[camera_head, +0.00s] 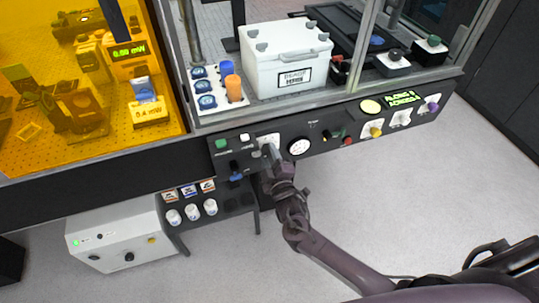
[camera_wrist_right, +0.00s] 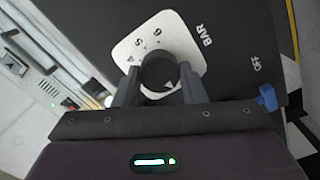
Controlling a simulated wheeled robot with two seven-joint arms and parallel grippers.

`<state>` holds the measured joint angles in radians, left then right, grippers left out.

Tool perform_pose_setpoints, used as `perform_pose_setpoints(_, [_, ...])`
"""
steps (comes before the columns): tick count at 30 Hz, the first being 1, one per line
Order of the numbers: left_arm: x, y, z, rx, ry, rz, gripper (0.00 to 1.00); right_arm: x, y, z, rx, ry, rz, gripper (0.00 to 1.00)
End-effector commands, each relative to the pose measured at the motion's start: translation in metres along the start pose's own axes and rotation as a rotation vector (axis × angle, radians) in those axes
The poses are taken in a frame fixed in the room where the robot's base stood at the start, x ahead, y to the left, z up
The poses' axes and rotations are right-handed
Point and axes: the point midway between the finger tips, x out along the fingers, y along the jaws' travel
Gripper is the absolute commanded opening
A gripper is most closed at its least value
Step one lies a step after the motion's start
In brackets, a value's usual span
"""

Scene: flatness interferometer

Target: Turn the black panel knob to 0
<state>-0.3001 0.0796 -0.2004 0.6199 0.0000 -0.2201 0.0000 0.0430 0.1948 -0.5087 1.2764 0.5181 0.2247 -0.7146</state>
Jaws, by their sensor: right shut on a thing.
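The black panel knob (camera_wrist_right: 158,73) sits on a white dial plate (camera_wrist_right: 185,38) marked BAR beside it. My right gripper (camera_wrist_right: 160,88) has one finger on each side of the knob and is shut on it. A small white triangle shows on the knob's face near its lower edge. A 5 and a 6 are readable on the plate; a 0 cannot be made out. In the head view my right gripper (camera_head: 272,156) reaches the front panel and mostly hides the knob, while the plate (camera_head: 268,139) shows behind it. My left gripper is not in view.
On the panel (camera_head: 325,135), a round gauge (camera_head: 299,147) is just right of my gripper, and a blue knob (camera_head: 236,177) is at its left. Below left are several small white cups (camera_head: 191,212) and a grey box (camera_head: 118,235). The floor at right is clear.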

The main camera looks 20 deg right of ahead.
Motion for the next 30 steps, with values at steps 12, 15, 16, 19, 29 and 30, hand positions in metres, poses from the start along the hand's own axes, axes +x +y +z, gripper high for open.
perform_pose_setpoints(12, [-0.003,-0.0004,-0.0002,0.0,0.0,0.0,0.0,-0.0008,-0.0022,0.0011,-0.228,0.005,0.002,0.15])
perform_pose_setpoints(15, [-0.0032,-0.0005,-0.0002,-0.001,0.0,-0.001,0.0,-0.0008,-0.0022,0.0013,-0.25,0.006,0.002,0.15])
perform_pose_setpoints(16, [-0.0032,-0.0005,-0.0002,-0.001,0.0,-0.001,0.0,-0.0008,-0.0022,0.0013,-0.256,0.006,0.003,0.15])
perform_pose_setpoints(19, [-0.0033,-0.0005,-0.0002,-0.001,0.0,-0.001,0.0,-0.0008,-0.0023,0.0015,-0.268,0.006,0.003,0.15])
perform_pose_setpoints(29, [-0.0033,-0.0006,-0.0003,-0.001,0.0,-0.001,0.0,-0.0009,-0.0024,0.0015,-0.273,0.006,0.003,0.15])
perform_pose_setpoints(30, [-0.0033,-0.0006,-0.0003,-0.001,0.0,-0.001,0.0,-0.0009,-0.0023,0.0015,-0.273,0.006,0.003,0.15])
